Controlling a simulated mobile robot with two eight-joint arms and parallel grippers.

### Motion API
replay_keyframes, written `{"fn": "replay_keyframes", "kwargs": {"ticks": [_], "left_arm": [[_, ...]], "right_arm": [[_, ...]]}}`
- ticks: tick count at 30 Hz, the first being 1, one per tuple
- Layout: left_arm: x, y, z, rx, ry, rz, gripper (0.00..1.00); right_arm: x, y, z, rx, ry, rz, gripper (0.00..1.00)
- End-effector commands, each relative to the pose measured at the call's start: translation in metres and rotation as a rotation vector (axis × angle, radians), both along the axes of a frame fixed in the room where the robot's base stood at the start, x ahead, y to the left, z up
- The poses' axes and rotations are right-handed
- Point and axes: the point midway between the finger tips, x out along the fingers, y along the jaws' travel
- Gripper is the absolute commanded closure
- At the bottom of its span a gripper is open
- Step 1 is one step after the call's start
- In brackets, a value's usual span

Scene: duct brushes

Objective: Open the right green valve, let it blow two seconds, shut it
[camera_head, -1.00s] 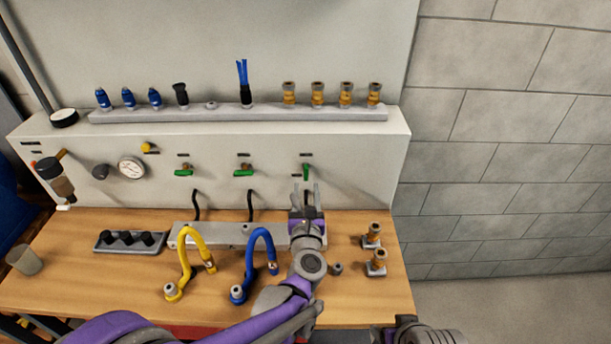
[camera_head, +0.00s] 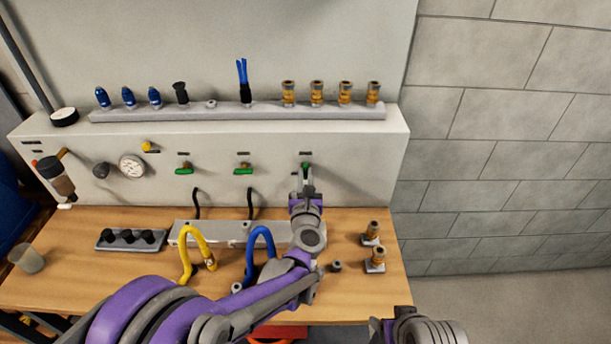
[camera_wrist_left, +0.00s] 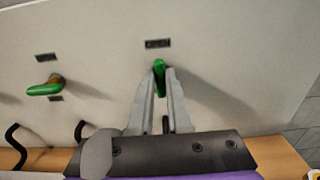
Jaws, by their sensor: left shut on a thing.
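The right green valve (camera_head: 306,166) is on the pale front panel, under a small dark label. Its green handle points up and down and also shows in the wrist view (camera_wrist_left: 159,74). My left gripper (camera_head: 306,177) reaches up to it from the bench side. In the wrist view the gripper's two fingers (camera_wrist_left: 160,84) close on the handle from both sides. My right gripper's fingers do not show; only part of my other arm is at the bottom edge.
Two other green valves, left (camera_head: 184,169) and middle (camera_head: 243,169), have sideways handles. A gauge (camera_head: 132,166) is further left. Yellow (camera_head: 188,240) and blue (camera_head: 262,238) hoses stand on the bench below. Brass fittings (camera_head: 375,260) stand at the bench's right.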

Motion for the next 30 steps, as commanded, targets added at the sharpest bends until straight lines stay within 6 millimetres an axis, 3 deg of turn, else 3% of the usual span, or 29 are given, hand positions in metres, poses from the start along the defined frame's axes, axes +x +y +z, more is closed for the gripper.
{"fn": "replay_keyframes", "kwargs": {"ticks": [17,30], "left_arm": [[0.000,0.000,-0.002,0.077,0.002,0.000,1.00],[-0.001,-0.002,-0.004,0.442,0.002,0.000,1.00]], "right_arm": [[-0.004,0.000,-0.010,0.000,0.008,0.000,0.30],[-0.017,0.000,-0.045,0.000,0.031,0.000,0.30]]}}
